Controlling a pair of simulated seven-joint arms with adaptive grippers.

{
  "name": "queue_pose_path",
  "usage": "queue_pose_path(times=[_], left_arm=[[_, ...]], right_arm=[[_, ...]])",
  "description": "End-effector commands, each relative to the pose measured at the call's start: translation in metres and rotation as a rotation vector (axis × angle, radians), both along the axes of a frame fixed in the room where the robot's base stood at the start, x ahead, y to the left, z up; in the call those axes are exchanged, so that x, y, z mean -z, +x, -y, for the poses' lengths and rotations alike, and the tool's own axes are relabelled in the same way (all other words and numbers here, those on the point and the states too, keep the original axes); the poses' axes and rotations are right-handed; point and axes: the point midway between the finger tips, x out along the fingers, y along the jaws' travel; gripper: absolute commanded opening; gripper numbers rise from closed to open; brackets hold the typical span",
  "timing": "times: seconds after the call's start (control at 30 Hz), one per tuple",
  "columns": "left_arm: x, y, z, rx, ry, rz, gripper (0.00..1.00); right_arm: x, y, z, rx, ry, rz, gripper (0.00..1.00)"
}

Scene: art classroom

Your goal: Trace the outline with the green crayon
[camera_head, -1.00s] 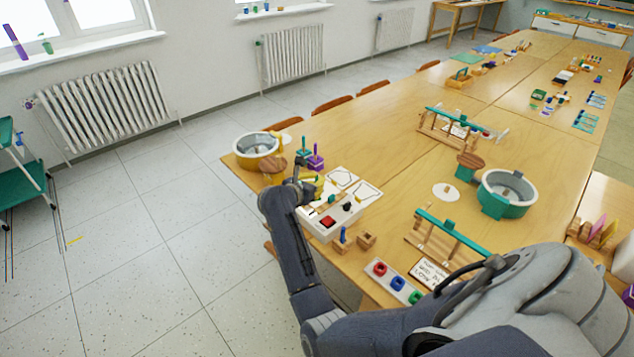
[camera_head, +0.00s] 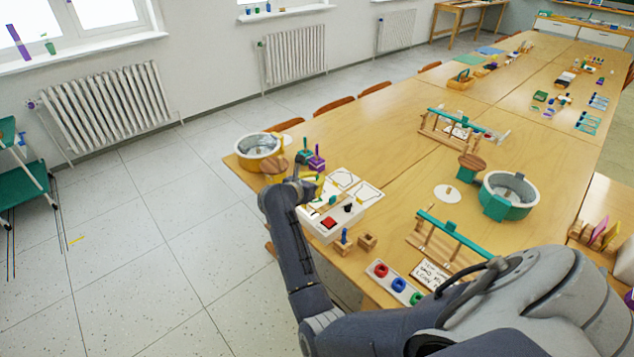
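A white board (camera_head: 359,207) lies near the left edge of the long table. Black outline shapes on pale sheets (camera_head: 341,179) show on its far part. My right gripper (camera_head: 313,187) is low over the board's left side, beside the sheets. A small yellow-green piece (camera_head: 320,181) shows right at the gripper; it may be the green crayon, but I cannot tell whether it is held. The fingers are too small and covered to read. A purple block (camera_head: 316,163) and a teal block (camera_head: 304,157), each with an upright stick, stand just beyond the gripper. My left gripper is out of view.
A teal-and-white pot (camera_head: 507,191) and a teal-topped wooden rack (camera_head: 452,234) stand to the right. Small wooden blocks (camera_head: 367,241) and a tray of coloured rings (camera_head: 393,282) sit nearer. Bare tabletop lies beyond the board.

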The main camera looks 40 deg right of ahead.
Motion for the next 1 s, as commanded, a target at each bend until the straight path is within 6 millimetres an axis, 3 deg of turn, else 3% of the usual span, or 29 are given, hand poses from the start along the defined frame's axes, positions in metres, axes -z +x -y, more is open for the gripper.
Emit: queue_pose_path(times=[0.5,1.0], left_arm=[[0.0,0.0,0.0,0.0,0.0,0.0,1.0],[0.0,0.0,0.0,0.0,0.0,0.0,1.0]], right_arm=[[-0.032,0.0,0.0,0.001,0.001,0.002,0.0],[-0.034,0.0,0.0,0.0,0.0,0.001,0.0]])
